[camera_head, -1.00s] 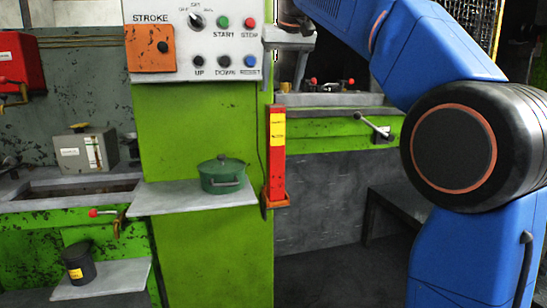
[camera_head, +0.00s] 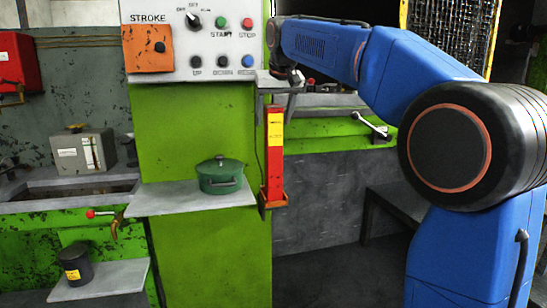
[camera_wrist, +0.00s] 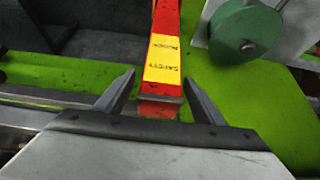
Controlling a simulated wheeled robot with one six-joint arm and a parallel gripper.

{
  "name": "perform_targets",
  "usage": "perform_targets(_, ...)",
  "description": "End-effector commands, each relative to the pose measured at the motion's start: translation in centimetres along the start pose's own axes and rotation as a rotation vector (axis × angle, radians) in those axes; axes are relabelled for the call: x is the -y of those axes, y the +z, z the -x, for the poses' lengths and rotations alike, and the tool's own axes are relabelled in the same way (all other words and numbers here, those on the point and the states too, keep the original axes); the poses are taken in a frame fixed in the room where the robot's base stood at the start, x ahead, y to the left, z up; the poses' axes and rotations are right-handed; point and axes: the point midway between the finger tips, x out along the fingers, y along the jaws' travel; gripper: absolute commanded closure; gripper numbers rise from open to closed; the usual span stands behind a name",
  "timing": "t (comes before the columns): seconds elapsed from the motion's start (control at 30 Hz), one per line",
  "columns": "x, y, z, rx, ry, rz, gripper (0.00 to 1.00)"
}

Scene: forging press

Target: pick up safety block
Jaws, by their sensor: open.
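The safety block is a red upright bar with a yellow label. In the head view the safety block (camera_head: 274,160) stands in a small orange-red holder (camera_head: 272,203) on the edge of the green press column. In the wrist view the safety block (camera_wrist: 163,58) shows its lettered label and its top end, which lies between the fingertips. My gripper (camera_wrist: 156,88) is open, with one finger on each side of the block's end and visible gaps. In the head view my gripper is just above the block, only partly visible near the control panel.
A green lidded pot (camera_head: 220,175) sits on a grey shelf (camera_head: 165,200) left of the block, and also shows in the wrist view (camera_wrist: 245,30). A control panel (camera_head: 190,45) is above. A lever (camera_head: 372,126) is on the right.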

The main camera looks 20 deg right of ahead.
Motion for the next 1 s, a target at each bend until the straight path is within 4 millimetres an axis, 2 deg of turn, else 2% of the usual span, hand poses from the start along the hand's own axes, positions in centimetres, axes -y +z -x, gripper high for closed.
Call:
perform_targets(0.3,-0.01,-0.02,-0.58,-0.001,0.0,0.0,0.38)
perform_targets(0.37,0.0,-0.02,-0.58,-0.001,0.0,0.0,0.49)
perform_targets(0.57,-0.01,-0.02,-0.57,-0.001,0.0,0.0,0.97)
perform_targets(0.6,-0.01,-0.02,-0.57,-0.001,0.0,0.0,1.0)
perform_targets(1.0,-0.01,-0.23,-0.18,-0.003,0.0,0.0,1.0)
